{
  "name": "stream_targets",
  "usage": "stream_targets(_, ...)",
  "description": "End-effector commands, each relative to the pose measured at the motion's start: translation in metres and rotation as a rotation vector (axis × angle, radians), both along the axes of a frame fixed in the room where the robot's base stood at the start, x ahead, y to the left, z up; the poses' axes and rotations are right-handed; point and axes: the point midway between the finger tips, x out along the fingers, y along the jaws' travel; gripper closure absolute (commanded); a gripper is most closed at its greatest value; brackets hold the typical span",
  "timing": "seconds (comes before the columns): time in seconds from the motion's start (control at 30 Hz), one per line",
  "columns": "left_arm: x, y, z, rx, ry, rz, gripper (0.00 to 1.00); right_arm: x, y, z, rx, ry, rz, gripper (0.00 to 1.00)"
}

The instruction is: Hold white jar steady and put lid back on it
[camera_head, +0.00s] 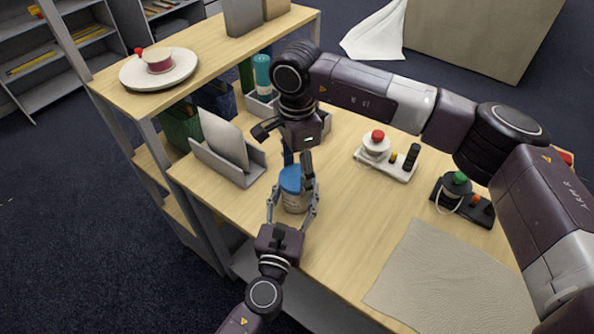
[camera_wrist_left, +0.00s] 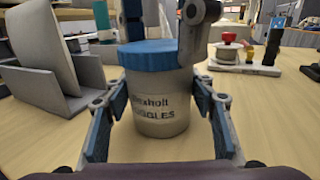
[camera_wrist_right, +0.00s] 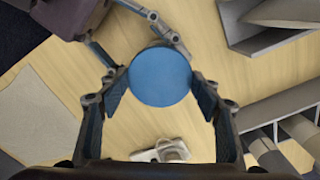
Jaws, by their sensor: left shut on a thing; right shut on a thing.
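The white jar (camera_head: 295,201) stands upright on the wooden table, with dark lettering on its side in the left wrist view (camera_wrist_left: 158,110). The blue lid (camera_head: 292,180) sits on the jar's top and looks level in the left wrist view (camera_wrist_left: 152,54). From above, the lid is a full blue disc in the right wrist view (camera_wrist_right: 160,77). My left gripper (camera_head: 293,197) is shut around the jar's body from the front. My right gripper (camera_head: 297,168) comes from above and is shut on the lid's edge. The seam between lid and jar is too small to judge.
A grey holder (camera_head: 228,163) with a panel stands left of the jar. A white device with a red knob (camera_head: 377,143) and a black one with a green knob (camera_head: 457,186) stand to the right. A beige cloth (camera_head: 447,283) lies at the front right. A raised shelf (camera_head: 205,50) is at the left.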

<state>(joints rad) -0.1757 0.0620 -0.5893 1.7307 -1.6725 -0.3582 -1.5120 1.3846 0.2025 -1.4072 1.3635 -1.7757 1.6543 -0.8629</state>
Motion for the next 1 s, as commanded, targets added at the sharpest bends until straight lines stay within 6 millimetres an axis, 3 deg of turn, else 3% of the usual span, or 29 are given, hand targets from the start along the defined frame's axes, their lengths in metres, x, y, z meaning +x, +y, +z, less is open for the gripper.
stream_targets(0.5,0.0,-0.0001,-0.0001,0.001,0.0,0.0,1.0,0.0005,0.0003,-0.0006,0.001,0.0,-1.01,0.71)
stream_targets(0.6,0.0,-0.0002,-0.0001,0.001,0.0,0.0,1.0,0.0006,0.0004,-0.0007,0.001,0.0,-1.135,0.71)
stream_targets(0.73,-0.0002,-0.0003,-0.0001,0.001,0.0,-0.001,1.0,0.0006,0.0004,-0.0006,0.001,0.0,-1.126,0.71)
stream_targets(0.77,-0.0002,-0.0003,-0.0001,0.001,0.0,-0.001,1.0,0.0006,0.0004,-0.0006,0.001,0.0,-1.126,0.39)
stream_targets(0.9,-0.0002,-0.0003,-0.0001,0.001,0.0,-0.001,1.0,0.0006,0.0004,-0.0006,0.001,0.0,-1.125,0.24)
stream_targets(1.0,-0.0002,-0.0003,-0.0001,0.0,0.0,-0.001,1.0,0.0005,0.0003,-0.0006,0.001,0.0,-1.124,0.24)
